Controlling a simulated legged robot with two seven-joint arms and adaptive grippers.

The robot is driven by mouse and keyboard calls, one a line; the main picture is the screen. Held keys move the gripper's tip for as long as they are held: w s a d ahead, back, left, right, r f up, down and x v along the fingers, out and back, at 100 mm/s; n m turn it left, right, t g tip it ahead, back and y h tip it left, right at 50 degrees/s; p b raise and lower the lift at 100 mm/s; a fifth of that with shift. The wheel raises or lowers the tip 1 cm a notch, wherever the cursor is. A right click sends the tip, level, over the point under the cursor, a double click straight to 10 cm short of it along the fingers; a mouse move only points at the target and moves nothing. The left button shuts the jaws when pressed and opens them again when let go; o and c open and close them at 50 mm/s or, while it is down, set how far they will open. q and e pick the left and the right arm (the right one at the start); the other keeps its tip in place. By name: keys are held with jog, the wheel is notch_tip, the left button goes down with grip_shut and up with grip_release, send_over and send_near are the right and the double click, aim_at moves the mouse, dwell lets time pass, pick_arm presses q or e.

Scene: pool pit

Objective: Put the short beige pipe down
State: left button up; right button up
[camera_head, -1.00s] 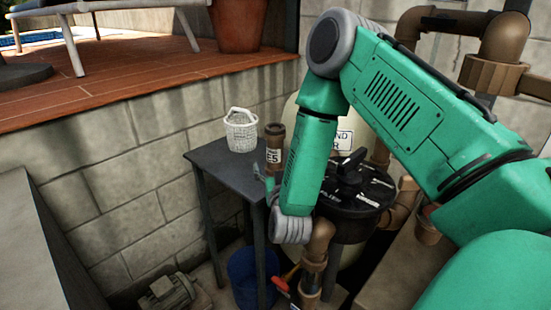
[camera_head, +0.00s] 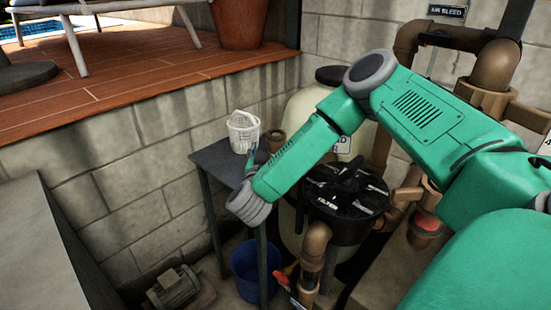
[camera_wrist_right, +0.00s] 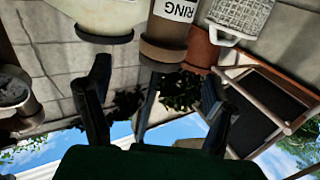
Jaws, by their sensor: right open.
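The short beige pipe (camera_head: 275,138) stands upright on a small dark table (camera_head: 222,160), beside a white basket. In the head view only its upper part shows, and my right forearm hides the rest. The right wrist view shows the pipe (camera_wrist_right: 168,38) with its white label and darker rim, beyond the fingers. My right gripper (camera_wrist_right: 155,75) is open, with its two fingers spread and nothing between them. In the head view its hand is mostly hidden behind my right wrist. My left gripper is out of view.
The white basket (camera_head: 243,131) stands left of the pipe. A black-lidded filter unit (camera_head: 346,200) and brown piping (camera_head: 313,245) are right of the table. A blue bucket (camera_head: 245,272) and a motor (camera_head: 178,290) are below. A block wall (camera_head: 130,165) is behind.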

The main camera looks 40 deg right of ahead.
aim_at(277, 137)
jog(key=x, duration=0.2)
jog(key=shift+w+d+f, duration=0.1)
jog(key=shift+w+d, duration=0.15)
jog(key=shift+d, duration=0.1)
jog(key=x, duration=0.5)
jog(key=shift+w+a+f+b, duration=0.1)
jog(key=shift+w+f+b, duration=0.05)
jog(key=shift+b, duration=0.15)
grip_shut()
